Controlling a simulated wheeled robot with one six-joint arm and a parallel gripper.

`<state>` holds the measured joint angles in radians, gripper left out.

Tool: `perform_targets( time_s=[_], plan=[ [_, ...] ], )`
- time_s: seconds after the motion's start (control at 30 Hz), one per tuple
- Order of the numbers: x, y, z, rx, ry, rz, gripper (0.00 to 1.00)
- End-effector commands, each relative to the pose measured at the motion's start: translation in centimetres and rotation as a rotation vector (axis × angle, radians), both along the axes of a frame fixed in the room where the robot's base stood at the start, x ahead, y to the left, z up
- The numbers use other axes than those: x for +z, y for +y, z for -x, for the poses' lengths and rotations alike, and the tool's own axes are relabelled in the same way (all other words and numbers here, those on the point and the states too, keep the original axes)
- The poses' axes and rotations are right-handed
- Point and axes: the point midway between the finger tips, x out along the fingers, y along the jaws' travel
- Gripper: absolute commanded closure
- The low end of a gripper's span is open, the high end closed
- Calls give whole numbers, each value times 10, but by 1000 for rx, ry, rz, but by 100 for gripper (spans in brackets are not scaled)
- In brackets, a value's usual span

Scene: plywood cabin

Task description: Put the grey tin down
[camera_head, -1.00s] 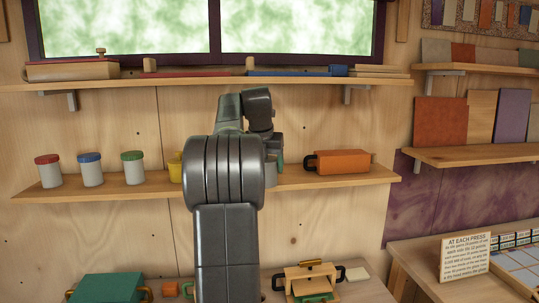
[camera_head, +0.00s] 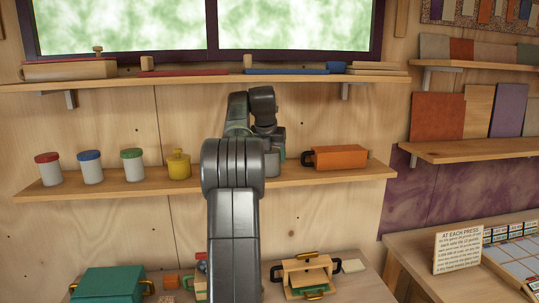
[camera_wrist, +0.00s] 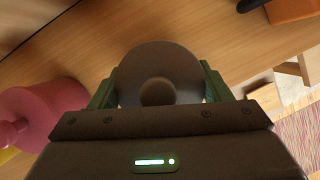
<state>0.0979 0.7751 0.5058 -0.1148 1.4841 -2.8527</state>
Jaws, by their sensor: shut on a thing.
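The grey tin (camera_wrist: 158,62) is round with a knob on its lid, seen from above in the wrist view. My gripper (camera_wrist: 158,88) is shut on it, with one green finger on each side. The wooden shelf (camera_wrist: 225,45) lies behind the tin; I cannot tell whether the tin's base touches it. In the head view, a grey part of the tin (camera_head: 271,163) shows at the middle shelf, just right of my arm, which hides most of the gripper.
A pink lidded thing (camera_wrist: 45,112) is close on the left in the wrist view. A yellow tin (camera_head: 179,166) and white jars (camera_head: 133,167) with coloured lids stand left on the shelf. An orange box (camera_head: 338,158) with a dark handle stands to the right.

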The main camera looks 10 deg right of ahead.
Motion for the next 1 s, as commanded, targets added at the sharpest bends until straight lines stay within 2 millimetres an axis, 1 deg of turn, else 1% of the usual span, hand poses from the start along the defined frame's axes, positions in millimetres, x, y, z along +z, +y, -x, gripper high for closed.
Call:
perform_targets(
  time_s=[0.2, 0.23, 0.27, 0.3, 0.33, 0.63, 0.77, 0.87, 1.0],
  plan=[
    [-3, 0, 0, 0, 0, 0, 54],
    [-3, 0, 0, 0, 0, 0, 23],
    [-3, 0, 0, 0, 0, 0, 17],
    [-2, 0, 0, 0, 0, 0, 10],
    [-2, 0, 0, 0, 0, 0, 7],
    [-1, 0, 0, 0, 0, 0, 7],
    [9, 2, 3, 0, -3, 0, 7],
    [8, 7, 14, 1, 0, 0, 7],
    [8, 15, 34, 3, 0, 1, 7]
  ],
)
